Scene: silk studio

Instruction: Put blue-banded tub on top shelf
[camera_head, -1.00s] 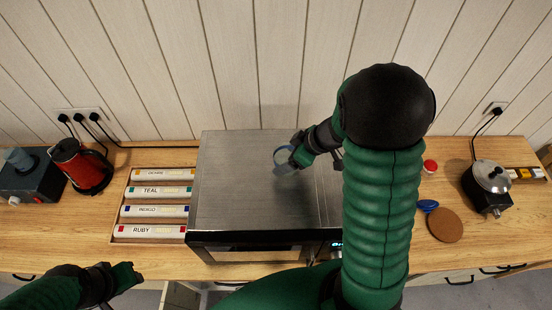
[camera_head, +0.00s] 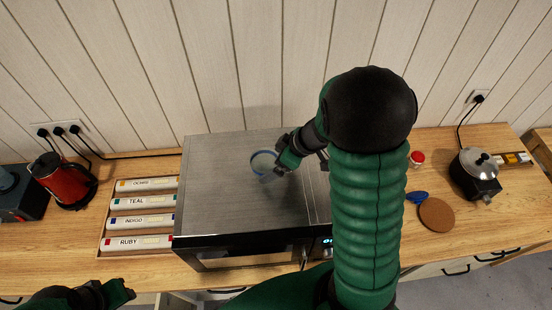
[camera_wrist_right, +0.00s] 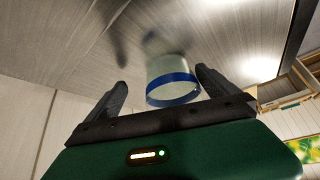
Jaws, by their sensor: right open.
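The blue-banded tub (camera_head: 263,163) is a pale, translucent cup on the brushed-metal top of a boxy appliance (camera_head: 215,190). My right gripper (camera_head: 285,158) is just to its right in the head view, with my wrist above the metal top. In the right wrist view, the tub (camera_wrist_right: 166,70) shows between the two spread fingers of my right gripper (camera_wrist_right: 162,80), its blue band facing me. The fingers are open and do not appear to press on it. My left gripper (camera_head: 120,292) is low at the left, away from the tub; its jaws are unclear. No top shelf is clearly visible.
A rack of labelled cases (camera_head: 140,220) lies left of the appliance, with a red kettle (camera_head: 62,180) beyond. Right are a red-lidded jar (camera_head: 416,158), a blue item (camera_head: 416,197), a cork disc (camera_head: 437,215) and a silver-lidded pot (camera_head: 477,166). My right arm hides part of the counter.

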